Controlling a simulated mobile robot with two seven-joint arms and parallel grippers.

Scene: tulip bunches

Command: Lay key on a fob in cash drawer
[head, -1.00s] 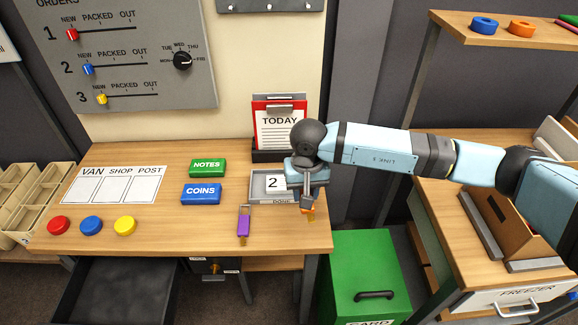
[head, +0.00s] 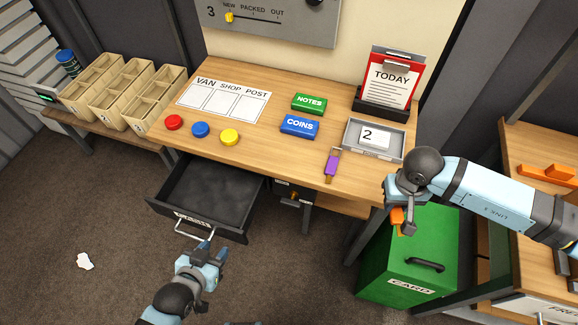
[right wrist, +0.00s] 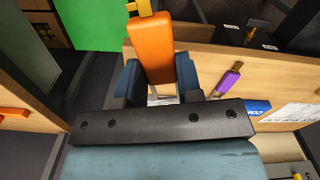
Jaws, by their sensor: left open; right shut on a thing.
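My right gripper (head: 403,222) is shut on an orange key fob (head: 397,215), in front of the desk's right corner and above the green bin. In the right wrist view the orange fob (right wrist: 152,52) sits between the fingers, with a brass key (right wrist: 140,8) sticking out beyond it. A second key on a purple fob (head: 331,166) lies on the desk near its front edge. The cash drawer (head: 208,193) is pulled out under the desk and looks empty. My left gripper (head: 212,248) is open and empty, just in front of the drawer's handle (head: 194,228).
The desk holds red, blue and yellow buttons (head: 201,130), NOTES (head: 309,102) and COINS (head: 300,126) blocks, and a grey tray (head: 352,146) with a "2" card. The green bin (head: 440,235) stands right of the desk. Floor left of the drawer is mostly clear.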

